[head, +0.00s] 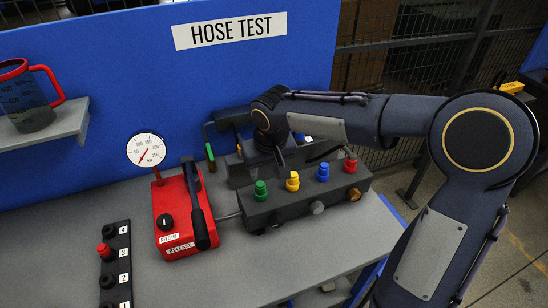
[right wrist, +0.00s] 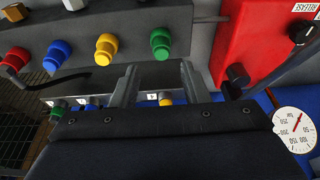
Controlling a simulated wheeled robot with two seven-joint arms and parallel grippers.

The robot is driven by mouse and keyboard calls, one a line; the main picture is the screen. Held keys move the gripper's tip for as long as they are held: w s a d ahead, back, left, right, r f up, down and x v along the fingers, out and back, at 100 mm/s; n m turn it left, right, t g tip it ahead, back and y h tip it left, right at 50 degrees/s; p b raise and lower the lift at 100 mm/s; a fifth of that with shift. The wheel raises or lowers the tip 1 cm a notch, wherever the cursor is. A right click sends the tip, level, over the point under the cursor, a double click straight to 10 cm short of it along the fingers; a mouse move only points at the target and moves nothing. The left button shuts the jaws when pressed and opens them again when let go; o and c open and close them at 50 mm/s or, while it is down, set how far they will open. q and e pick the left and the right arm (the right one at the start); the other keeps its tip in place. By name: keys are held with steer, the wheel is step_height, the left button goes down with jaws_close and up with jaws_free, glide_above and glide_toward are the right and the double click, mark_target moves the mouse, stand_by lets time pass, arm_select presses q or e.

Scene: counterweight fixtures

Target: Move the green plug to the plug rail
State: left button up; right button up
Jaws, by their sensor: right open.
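The green plug (head: 261,190) stands upright at the left end of a row of coloured plugs on a dark block. It also shows in the right wrist view (right wrist: 160,43), just beyond my fingertips. My right gripper (right wrist: 157,72) is open with nothing between its fingers. In the head view it (head: 282,162) hangs behind the block, partly hidden by its own wrist. A black numbered strip (head: 117,262) lies at the front left with a red cap near number 3; I cannot tell for sure that it is the plug rail. My left gripper is not in view.
Yellow (head: 292,181), blue (head: 323,172) and red (head: 350,162) plugs stand beside the green one. A red pump (head: 178,222) with a black lever and gauge (head: 146,149) stands left of the block.

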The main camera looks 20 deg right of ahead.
mark_target(261, 186)
steer(key=b+x, duration=0.2)
steer(key=x, duration=0.1)
steer(key=b+x, duration=0.2)
steer(key=x, duration=0.2)
steer(key=b+x, duration=0.2)
steer(key=x, duration=0.1)
steer(key=shift+w+a+f+b, duration=0.1)
steer(key=shift+w+f+b, duration=0.1)
steer(key=shift+w+b, duration=0.25)
jaws_close()
